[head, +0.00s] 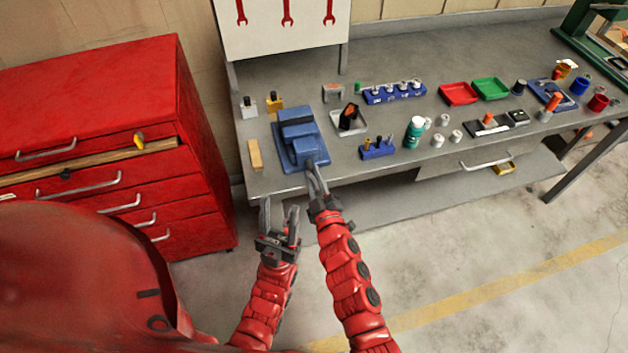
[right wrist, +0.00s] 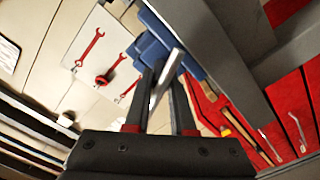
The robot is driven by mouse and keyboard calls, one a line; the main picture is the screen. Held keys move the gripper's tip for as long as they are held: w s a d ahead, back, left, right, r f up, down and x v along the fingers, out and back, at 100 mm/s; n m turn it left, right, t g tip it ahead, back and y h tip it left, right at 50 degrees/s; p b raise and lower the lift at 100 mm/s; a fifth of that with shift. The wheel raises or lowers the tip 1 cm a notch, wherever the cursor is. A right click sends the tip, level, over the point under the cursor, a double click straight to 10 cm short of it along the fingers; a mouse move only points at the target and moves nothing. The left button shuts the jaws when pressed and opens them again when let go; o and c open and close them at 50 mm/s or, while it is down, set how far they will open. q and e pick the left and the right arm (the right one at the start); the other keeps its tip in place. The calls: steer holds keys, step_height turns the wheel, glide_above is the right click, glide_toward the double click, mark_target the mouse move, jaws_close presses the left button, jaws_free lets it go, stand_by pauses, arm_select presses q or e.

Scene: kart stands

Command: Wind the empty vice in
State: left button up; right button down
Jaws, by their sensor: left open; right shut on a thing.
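The blue vice (head: 299,130) is bolted down at the bench's front left edge, and its jaws hold nothing that I can see. My right gripper (head: 314,172) is at the front of the vice, shut on its handle. In the right wrist view the fingers (right wrist: 160,95) close around the light grey bar of the vice handle (right wrist: 169,66), with the blue vice body (right wrist: 150,48) behind it. The size of the jaw gap is too small to tell. My left gripper (head: 280,210) is open and empty, below the bench's front edge and left of the right gripper.
A wooden block (head: 255,155) lies left of the vice. A small tray with a dark part (head: 349,122) and a blue holder (head: 377,149) stand to its right. The red drawer cabinet (head: 110,130) is at the left, with a drawer open.

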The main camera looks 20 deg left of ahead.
steer(key=n+b, duration=0.2)
steer(key=n, duration=0.3)
steer(key=shift+f+n, duration=0.15)
steer(key=shift+n, duration=0.25)
steer(key=n+b, duration=0.1)
steer(key=n, duration=0.3)
steer(key=shift+n+b, duration=0.3)
steer(key=shift+b, duration=0.05)
steer(key=shift+n, duration=0.3)
steer(key=c, duration=0.8)
jaws_free()
steer(key=shift+o, duration=0.2)
